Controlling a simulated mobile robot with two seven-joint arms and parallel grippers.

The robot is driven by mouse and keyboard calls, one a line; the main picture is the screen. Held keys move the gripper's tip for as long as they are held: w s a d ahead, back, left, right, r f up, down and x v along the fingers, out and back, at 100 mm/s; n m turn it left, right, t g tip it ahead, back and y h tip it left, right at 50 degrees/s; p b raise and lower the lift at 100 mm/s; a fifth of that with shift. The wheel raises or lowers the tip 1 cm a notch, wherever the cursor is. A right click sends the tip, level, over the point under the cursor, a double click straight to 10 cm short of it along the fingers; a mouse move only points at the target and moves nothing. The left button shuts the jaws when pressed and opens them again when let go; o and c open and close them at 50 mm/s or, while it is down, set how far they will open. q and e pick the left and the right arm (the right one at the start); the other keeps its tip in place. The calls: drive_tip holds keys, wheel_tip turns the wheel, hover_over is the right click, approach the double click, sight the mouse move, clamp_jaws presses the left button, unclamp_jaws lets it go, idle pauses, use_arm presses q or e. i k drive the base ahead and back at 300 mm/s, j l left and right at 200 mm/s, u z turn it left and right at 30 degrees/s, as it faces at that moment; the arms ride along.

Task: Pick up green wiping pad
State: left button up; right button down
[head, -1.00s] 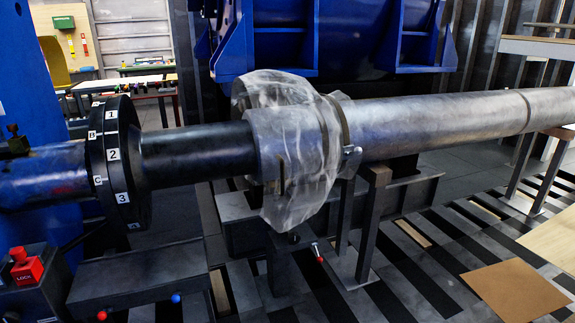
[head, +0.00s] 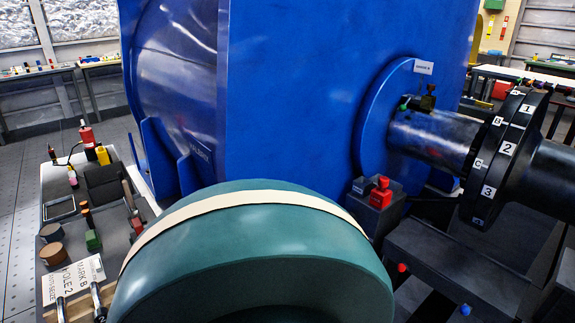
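A small dark green block (head: 92,240), which looks like the green wiping pad, lies on the grey tool bench (head: 130,205) at the left of the head view. A brown-tipped dark tool (head: 87,216) is just behind it, and a reddish-brown item (head: 136,222) is to its right. Nothing is touching it from above. Neither of my grippers is in view.
A large teal rounded form with a cream band (head: 190,215) fills the lower middle; I cannot tell what it is. The bench also holds a red bottle (head: 87,135), round tins (head: 52,253) and a card (head: 74,275). The blue housing (head: 300,90) stands behind.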

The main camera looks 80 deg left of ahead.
sight(92, 242)
drive_tip(key=u, duration=3.95)
